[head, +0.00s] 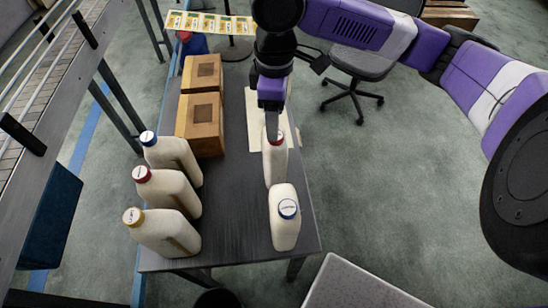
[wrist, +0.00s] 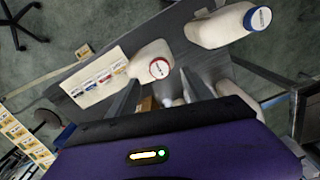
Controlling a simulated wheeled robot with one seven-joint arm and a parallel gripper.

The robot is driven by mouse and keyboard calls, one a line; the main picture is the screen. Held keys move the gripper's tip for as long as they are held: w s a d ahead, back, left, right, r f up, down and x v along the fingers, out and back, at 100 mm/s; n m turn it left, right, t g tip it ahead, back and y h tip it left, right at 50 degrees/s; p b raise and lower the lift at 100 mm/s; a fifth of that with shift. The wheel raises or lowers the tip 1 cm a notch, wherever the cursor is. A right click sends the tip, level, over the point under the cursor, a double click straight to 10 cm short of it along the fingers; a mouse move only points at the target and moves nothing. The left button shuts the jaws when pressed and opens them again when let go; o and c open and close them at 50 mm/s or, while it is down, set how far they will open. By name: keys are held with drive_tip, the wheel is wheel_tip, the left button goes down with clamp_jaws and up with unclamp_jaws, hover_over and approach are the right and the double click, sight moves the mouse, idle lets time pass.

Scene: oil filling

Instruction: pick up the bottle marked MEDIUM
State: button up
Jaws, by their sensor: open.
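Two white bottles stand on the right part of the grey table (head: 232,215). One has a red cap: the red-capped bottle (head: 275,166), also in the wrist view (wrist: 151,55). The other has a blue cap: the blue-capped bottle (head: 284,228), also in the wrist view (wrist: 215,30). The cap lettering is too small to read surely. My gripper (head: 272,136) is open and points down over the red-capped bottle, hiding part of its top. In the wrist view its fingers (wrist: 160,95) are spread, with the red cap just beyond their tips. I cannot tell whether they touch it.
Three more white bottles stand at the table's left edge, with blue (head: 172,155), red (head: 168,192) and yellow (head: 163,233) caps. Two cardboard boxes (head: 200,125) stand behind them. A sheet with coloured pictures (wrist: 98,80) lies beyond the red-capped bottle. The table's middle is clear.

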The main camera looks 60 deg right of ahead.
hover_over(274, 155)
drive_tip(key=w+d, duration=0.1)
drive_tip(key=d, duration=0.1)
drive_tip(key=f, duration=0.5)
drive_tip(key=shift+d+p, duration=0.2)
drive_tip(key=shift+p, duration=0.2)
drive_tip(key=shift+c, duration=0.2)
clamp_jaws()
drive_tip(key=shift+r, duration=0.1)
idle(0.4)
